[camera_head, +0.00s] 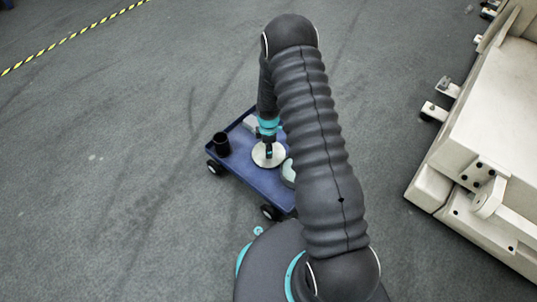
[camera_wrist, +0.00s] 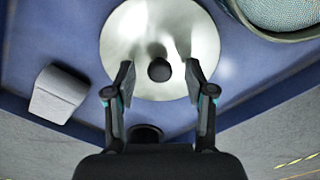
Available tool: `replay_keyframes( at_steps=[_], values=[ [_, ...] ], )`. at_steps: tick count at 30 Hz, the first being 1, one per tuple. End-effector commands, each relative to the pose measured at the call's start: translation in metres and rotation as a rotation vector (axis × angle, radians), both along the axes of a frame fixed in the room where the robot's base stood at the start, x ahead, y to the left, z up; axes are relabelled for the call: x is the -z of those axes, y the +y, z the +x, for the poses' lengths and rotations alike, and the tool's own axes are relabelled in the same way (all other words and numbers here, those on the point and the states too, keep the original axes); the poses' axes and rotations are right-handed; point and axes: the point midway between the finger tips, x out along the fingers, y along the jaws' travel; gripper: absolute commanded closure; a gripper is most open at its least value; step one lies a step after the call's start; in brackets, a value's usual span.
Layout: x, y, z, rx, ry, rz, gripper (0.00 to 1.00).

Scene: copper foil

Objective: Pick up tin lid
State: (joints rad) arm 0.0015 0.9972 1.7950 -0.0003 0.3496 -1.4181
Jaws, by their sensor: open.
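The tin lid (camera_head: 261,159) is a round, pale metallic disc lying on the blue cart (camera_head: 240,171) in the head view. In the wrist view the lid (camera_wrist: 126,38) fills the top middle, with a dark round knob (camera_wrist: 159,70) on it. My gripper (camera_wrist: 158,82) is open, with one finger on each side of the knob and visible gaps between. In the head view my gripper (camera_head: 268,151) points down over the lid. Whether the fingertips touch the lid's surface I cannot tell.
A black cup (camera_head: 221,145) stands at the cart's left corner. A pale grey block (camera_wrist: 58,94) lies near the lid. A rimmed round container (camera_wrist: 285,14) is on the lid's other side, partly hidden by my arm in the head view. A beige machine (camera_head: 485,130) stands at right.

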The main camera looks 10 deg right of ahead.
Motion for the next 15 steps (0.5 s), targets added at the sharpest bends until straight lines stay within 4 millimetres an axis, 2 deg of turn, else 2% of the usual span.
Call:
replay_keyframes(
  at_steps=[6,7,13,15],
  values=[
    [0.0022,0.0001,0.0002,0.0,-0.001,0.0,0.46],
    [0.0022,0.0001,0.0002,0.0,-0.001,0.0,0.48],
    [0.0021,0.0001,0.0,0.0,0.0,0.0,0.98],
    [0.0021,0.0001,0.0,0.0,0.0,0.0,1.0]
  ],
)
